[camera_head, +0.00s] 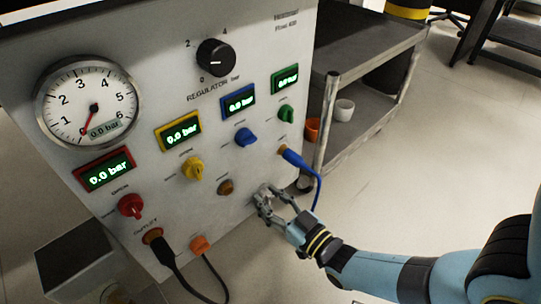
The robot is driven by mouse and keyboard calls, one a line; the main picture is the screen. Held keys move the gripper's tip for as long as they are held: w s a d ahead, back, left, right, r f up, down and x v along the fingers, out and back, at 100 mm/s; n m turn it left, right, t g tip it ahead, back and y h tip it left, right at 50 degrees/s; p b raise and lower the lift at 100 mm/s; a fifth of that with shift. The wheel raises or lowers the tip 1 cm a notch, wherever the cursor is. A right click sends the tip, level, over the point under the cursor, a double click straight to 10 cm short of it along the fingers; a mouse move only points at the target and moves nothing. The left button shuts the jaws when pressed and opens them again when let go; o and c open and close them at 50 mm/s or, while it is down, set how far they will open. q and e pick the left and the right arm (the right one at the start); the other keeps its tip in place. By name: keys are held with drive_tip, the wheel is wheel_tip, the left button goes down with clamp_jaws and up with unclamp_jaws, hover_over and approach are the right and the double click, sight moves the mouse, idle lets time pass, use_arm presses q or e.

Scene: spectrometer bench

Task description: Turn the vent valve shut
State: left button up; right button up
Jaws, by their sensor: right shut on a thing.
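The grey panel (132,200) of the bench unit fills the left of the head view. My right gripper (267,196) reaches in from the right to the panel's lower right. Its fingers are shut on a small pale knob at the panel face, which I take to be the vent valve. The fingers hide most of this knob, and its turn angle cannot be read. My left gripper is not in view.
Red (130,205), yellow (192,168), blue (245,137) and green (286,113) knobs sit under displays. A gauge (90,100) and black regulator dial (215,58) are above. A blue hose (315,180) runs close beside my gripper. A grey cart (365,45) stands behind.

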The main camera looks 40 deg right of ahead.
drive_tip(key=shift+n, duration=0.3)
drive_tip(key=shift+s+a+f+n, duration=0.1)
drive_tip(key=shift+a+n, duration=0.05)
drive_tip(key=shift+n, duration=4)
drive_tip(key=shift+a+f+n, duration=0.1)
drive_tip(key=shift+n, duration=4.05)
drive_tip(key=o, duration=1.1)
drive_tip(key=shift+o, duration=0.2)
drive_tip(key=shift+r, duration=0.1)
